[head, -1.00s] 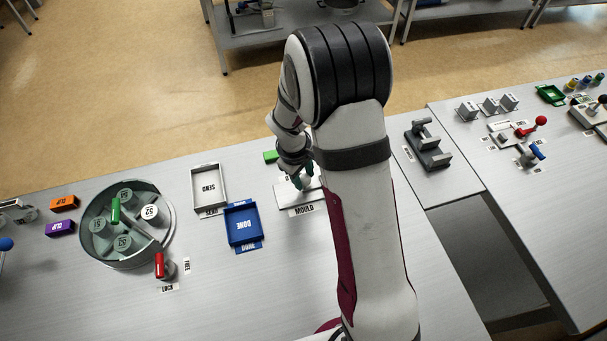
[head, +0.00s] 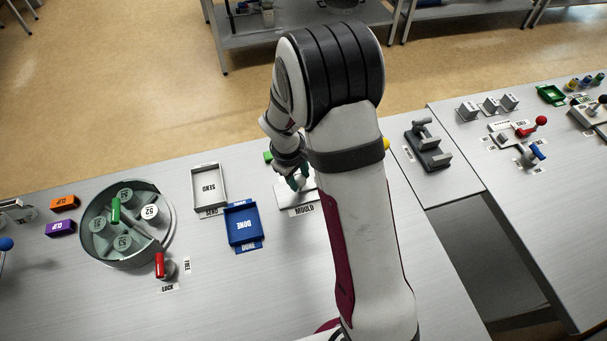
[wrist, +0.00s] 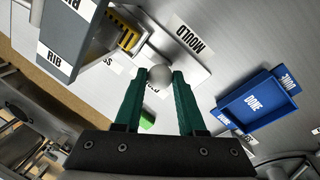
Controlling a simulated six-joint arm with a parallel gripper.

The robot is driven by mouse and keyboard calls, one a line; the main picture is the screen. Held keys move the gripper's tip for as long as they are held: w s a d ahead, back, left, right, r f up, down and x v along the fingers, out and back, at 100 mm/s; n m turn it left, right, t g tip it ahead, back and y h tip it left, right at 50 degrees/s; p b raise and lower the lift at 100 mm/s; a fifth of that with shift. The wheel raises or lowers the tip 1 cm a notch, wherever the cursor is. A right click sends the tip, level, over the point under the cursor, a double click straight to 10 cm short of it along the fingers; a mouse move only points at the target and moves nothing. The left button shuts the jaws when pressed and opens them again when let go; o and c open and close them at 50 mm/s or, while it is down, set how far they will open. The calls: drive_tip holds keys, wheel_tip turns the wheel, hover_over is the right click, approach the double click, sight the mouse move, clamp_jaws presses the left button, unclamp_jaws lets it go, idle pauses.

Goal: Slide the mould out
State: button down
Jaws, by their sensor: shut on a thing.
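My gripper (wrist: 159,77) is shut on a round grey knob (wrist: 158,74), which sits between its two green fingertips in the wrist view. A pale flat plate (wrist: 195,73) lies just beyond the fingertips, with a MOULD label (wrist: 189,39) along it. In the head view my gripper (head: 298,183) is low over the same plate (head: 284,193), and the MOULD label (head: 303,211) lies at its front edge. My arm hides the plate's right part there. How the knob joins the mould cannot be made out.
A grey block marked RIB (wrist: 68,42) and a yellow-black striped part (wrist: 126,38) stand close by my gripper. The blue DONE tray (head: 243,226) and white SEND tray (head: 208,187) are to the left. A round drum (head: 123,264) stands further left.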

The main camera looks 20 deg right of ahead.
drive_tip(key=a, duration=0.9)
drive_tip(key=c, duration=0.5)
unclamp_jaws()
drive_tip(key=shift+d, duration=0.1)
wheel_tip(320, 180, up, 16)
drive_tip(key=s+a, duration=0.1)
drive_tip(key=a, duration=0.1)
drive_tip(key=shift+s+a+f, duration=0.2)
drive_tip(key=shift+s+a, duration=0.1)
drive_tip(key=shift+s, duration=0.05)
